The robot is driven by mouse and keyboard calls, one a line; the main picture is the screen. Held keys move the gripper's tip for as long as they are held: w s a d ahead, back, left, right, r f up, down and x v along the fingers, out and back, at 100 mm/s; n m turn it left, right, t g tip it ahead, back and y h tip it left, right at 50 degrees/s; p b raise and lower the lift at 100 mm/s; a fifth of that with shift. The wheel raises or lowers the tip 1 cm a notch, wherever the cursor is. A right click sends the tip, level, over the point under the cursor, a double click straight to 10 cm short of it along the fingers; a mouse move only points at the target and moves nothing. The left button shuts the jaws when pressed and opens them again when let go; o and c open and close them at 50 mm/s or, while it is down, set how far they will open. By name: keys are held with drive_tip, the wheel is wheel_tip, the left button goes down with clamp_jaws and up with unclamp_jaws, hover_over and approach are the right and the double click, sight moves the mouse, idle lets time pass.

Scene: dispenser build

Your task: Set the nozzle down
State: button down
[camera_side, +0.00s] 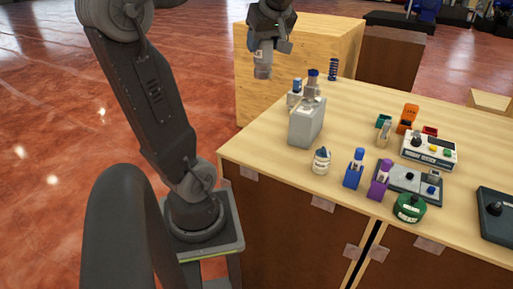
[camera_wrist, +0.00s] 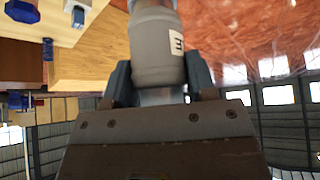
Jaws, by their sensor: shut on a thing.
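My gripper (camera_side: 263,60) is raised at the back left of the table, in front of the plywood box in the side view. It is shut on a grey, rounded cylindrical piece, which I take to be the nozzle (camera_side: 262,72). In the wrist view the nozzle (camera_wrist: 158,50) sits between the two dark fingers of my gripper (camera_wrist: 159,80) and carries a white label with a dark mark. Its far end is cut off by the frame's top edge. In the side view it hangs below the fingers, roughly upright, in the air.
The wooden table (camera_side: 262,145) has bare room at its left front. A grey block-shaped container (camera_side: 306,123), a dark blue spring (camera_side: 332,68), a small white bottle (camera_side: 321,161), blue (camera_side: 354,170) and purple (camera_side: 379,183) pieces stand on it. A plywood box (camera_side: 325,38) stands behind.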

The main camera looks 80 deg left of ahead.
drive_tip(key=shift+s+d+f+n, duration=0.2)
drive_tip(key=shift+s+f, duration=0.05)
drive_tip(key=shift+s, duration=0.3)
drive_tip(key=shift+s+d+f+n, duration=0.15)
drive_tip(key=shift+s+f+n, duration=0.05)
drive_tip(key=shift+s, duration=0.35)
drive_tip(key=shift+w+f, duration=0.15)
drive_tip(key=shift+f, duration=10.05)
drive_tip(key=shift+a+f, duration=0.1)
drive_tip(key=shift+c, duration=2.2)
unclamp_jaws()
